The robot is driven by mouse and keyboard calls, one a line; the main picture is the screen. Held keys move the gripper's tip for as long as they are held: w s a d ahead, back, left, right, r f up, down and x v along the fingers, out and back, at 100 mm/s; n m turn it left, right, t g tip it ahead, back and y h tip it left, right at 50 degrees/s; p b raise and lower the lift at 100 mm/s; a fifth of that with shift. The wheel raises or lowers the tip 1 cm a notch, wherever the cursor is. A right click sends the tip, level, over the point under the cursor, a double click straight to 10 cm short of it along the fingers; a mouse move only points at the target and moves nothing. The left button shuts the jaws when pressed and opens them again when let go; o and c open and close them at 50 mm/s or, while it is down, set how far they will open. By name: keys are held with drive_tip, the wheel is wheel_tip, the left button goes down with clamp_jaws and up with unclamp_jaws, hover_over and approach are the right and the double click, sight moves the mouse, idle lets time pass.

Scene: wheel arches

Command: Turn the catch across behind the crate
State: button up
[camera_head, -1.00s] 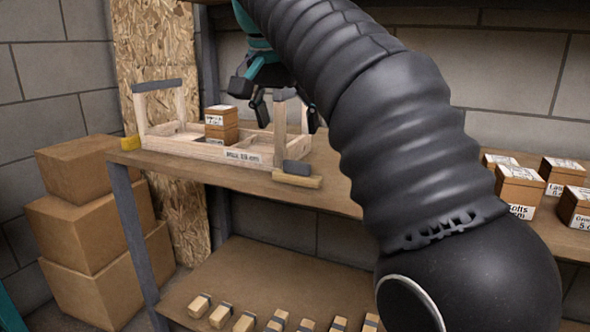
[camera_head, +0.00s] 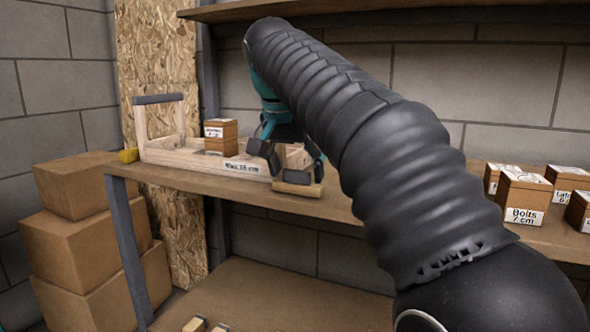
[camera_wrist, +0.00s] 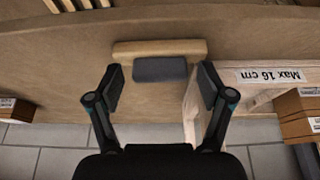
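The pale wooden crate (camera_head: 195,158), labelled "Max 16 cm", sits at the left of the shelf and holds stacked small brown boxes (camera_head: 221,134). At its right end a light wooden bar (camera_head: 297,189) lies on the shelf; in the wrist view the bar (camera_wrist: 190,47) has a dark grey block (camera_wrist: 160,69) against it, which looks like the catch. My gripper (camera_wrist: 160,80) is open, with its fingers on either side of the grey block and apart from it. The right finger is close to the crate's end. In the head view my gripper (camera_head: 290,165) hides the crate's right end.
A yellow block (camera_head: 129,155) is at the crate's left end. Labelled boxes (camera_head: 521,197) stand farther right on the shelf (camera_head: 340,205). An upper shelf (camera_head: 390,14) runs above my arm. Large cartons (camera_head: 88,235) are stacked on the floor at left.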

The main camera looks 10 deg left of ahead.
drive_tip(key=c, duration=0.9)
drive_tip(key=shift+o, duration=0.2)
drive_tip(key=shift+r+n, duration=0.1)
drive_tip(key=shift+n, duration=0.2)
drive_tip(key=n+p, duration=0.1)
drive_tip(key=n+y+p, duration=0.1)
drive_tip(key=n, duration=0.1)
drive_tip(key=shift+d+r+n+y+p, duration=0.1)
drive_tip(key=shift+d+n+y+p, duration=0.05)
drive_tip(key=shift+n+y+p, duration=0.2)
drive_tip(key=n+y+p, duration=0.1)
drive_tip(key=n+p, duration=0.1)
drive_tip(key=n+y+p, duration=0.1)
drive_tip(key=n, duration=0.2)
drive_tip(key=shift+d+p, duration=0.1)
drive_tip(key=shift+p, duration=0.3)
drive_tip(key=n+p, duration=0.1)
drive_tip(key=n, duration=0.1)
drive_tip(key=n+g+y+p, duration=0.1)
drive_tip(key=n+p, duration=0.1)
drive_tip(key=n, duration=0.1)
drive_tip(key=shift+w+n+g+y+p, duration=0.15)
drive_tip(key=shift+n+g+y+p, duration=0.1)
drive_tip(key=shift+n+g+p, duration=0.1)
drive_tip(key=shift+n+g+y+p, duration=0.3)
drive_tip(key=shift+n+g+p, duration=0.4)
drive_tip(key=shift+n, duration=0.7)
